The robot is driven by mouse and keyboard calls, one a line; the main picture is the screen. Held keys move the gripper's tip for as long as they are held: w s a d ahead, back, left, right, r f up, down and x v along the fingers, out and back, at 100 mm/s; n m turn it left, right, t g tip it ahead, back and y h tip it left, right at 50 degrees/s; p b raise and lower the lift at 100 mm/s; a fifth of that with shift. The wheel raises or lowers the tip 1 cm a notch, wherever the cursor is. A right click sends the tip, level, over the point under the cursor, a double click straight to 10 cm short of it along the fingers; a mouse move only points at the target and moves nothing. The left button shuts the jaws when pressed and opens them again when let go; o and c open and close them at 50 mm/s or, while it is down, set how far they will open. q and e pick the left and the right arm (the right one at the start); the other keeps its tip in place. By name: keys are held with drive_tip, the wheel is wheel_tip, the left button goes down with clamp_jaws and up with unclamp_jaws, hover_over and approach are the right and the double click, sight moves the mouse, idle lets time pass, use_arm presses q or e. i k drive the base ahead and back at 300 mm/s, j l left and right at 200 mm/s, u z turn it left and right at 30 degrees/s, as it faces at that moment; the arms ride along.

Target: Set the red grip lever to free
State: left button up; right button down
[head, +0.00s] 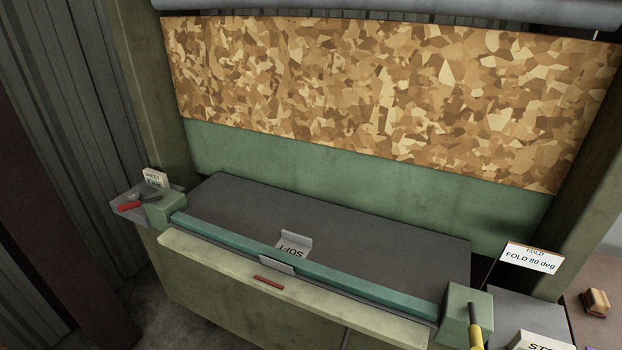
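A short red bar (268,282) lies flat along the pale front ledge of a green bench machine, near its middle. It carries no label that I can read, so I cannot tell whether it is the grip lever or how it is set. Another red handle (130,206), with a dark part beside it, lies on a small grey tray at the machine's left end. Neither of my grippers is in view.
A yellow handle (475,325) stands at the right end block. A sign (531,257) reads FOLD 80 deg. The dark bench top (370,238) is mostly clear.

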sight(122, 207)
drive_tip(key=u, duration=1.35)
